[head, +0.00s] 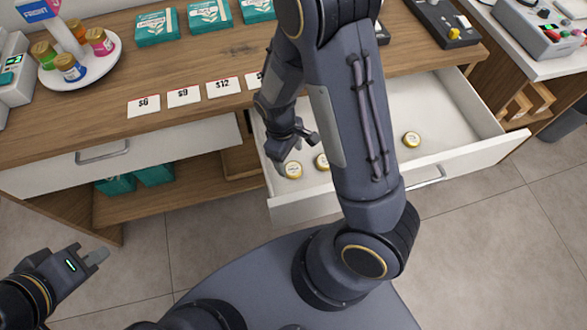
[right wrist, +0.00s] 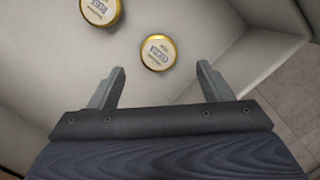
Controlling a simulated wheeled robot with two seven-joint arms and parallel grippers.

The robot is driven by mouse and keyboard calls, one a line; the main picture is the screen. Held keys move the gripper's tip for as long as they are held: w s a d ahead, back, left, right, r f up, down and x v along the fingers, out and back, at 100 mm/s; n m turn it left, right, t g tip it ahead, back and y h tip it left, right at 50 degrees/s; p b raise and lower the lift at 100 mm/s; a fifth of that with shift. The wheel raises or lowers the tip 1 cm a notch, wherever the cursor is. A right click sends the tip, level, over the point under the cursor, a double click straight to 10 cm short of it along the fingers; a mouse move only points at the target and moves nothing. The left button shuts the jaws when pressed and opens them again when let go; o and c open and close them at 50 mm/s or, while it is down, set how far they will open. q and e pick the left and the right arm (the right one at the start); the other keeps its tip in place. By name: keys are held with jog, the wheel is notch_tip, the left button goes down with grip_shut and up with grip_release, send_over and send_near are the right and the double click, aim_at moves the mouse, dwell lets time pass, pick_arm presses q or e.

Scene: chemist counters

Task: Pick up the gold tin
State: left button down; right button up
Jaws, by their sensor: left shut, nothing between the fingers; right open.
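Three small round gold tins with white lids lie in an open white drawer (head: 470,162) in the head view: one at the front left (head: 293,170), one beside it (head: 321,161), partly behind my right arm, and one further right (head: 411,139). My right gripper (head: 298,140) is open, pointing down into the drawer's left part, above the front-left tin. In the right wrist view the open fingers (right wrist: 160,88) are empty. One gold tin (right wrist: 158,53) lies just beyond and between the fingertips, and another (right wrist: 101,11) is further up. My left gripper (head: 95,257) is shut and empty, away from the drawer.
The wooden counter (head: 60,135) above the drawer carries price cards (head: 184,96), teal boxes (head: 210,15) and a round white stand (head: 105,62) with coloured jars. A closed drawer (head: 130,155) is at the left. The drawer's walls are close around my right gripper. The floor is clear at front left.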

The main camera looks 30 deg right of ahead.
aim_at(293, 169)
jog(key=f, duration=0.5)
jog(key=shift+s+d+f, duration=0.2)
jog(key=shift+s+d, duration=0.1)
jog(key=c, duration=1.1)
jog(key=shift+o, duration=0.2)
jog(key=shift+r, duration=0.2)
